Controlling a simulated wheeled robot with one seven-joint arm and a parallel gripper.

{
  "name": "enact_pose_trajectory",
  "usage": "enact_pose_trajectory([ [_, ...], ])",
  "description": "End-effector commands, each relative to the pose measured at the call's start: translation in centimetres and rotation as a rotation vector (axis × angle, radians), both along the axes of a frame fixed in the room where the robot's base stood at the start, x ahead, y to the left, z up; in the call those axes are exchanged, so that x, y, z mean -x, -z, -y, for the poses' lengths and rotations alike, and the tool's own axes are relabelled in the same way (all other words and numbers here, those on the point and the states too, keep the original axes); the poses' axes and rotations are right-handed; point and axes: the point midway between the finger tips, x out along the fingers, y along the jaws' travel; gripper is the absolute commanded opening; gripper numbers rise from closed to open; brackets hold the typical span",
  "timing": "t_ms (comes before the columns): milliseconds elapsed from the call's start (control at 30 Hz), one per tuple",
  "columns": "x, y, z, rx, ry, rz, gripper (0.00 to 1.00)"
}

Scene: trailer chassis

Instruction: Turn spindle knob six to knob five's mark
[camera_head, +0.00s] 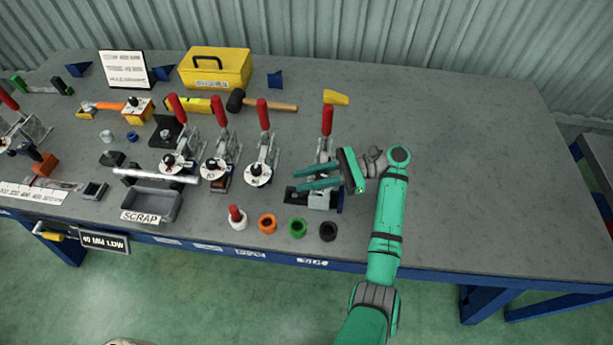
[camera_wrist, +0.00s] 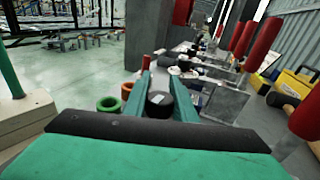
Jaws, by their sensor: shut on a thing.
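In the head view my gripper (camera_head: 292,181) reaches left over the rightmost toggle clamp station, its two green fingers nearly level. In the wrist view my gripper (camera_wrist: 161,78) has a finger on each side of a round black knob (camera_wrist: 158,104) with a pale mark on top, apparently knob six. The jaws are shut on it. In the head view my fingers and wrist hide this knob and most of its dial. The neighbouring station to the left has a dark knob on a white dial (camera_head: 258,174), apparently knob five. Its mark is too small to read.
Red-handled clamps stand behind the knobs; the closest handle (camera_head: 327,120) rises just behind my gripper. Orange (camera_head: 267,223), green (camera_head: 297,228) and black (camera_head: 328,231) rings lie along the front edge. A scrap tray (camera_head: 153,203) stands left. The table's right side is clear.

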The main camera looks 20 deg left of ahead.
Motion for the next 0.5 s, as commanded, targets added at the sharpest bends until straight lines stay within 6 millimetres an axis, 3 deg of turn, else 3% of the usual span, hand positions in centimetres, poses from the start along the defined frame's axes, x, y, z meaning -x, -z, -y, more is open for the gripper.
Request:
enact_pose_trajectory([
  [500,0.81,0.12,0.82,0.021,-0.251,0.002,0.02],
])
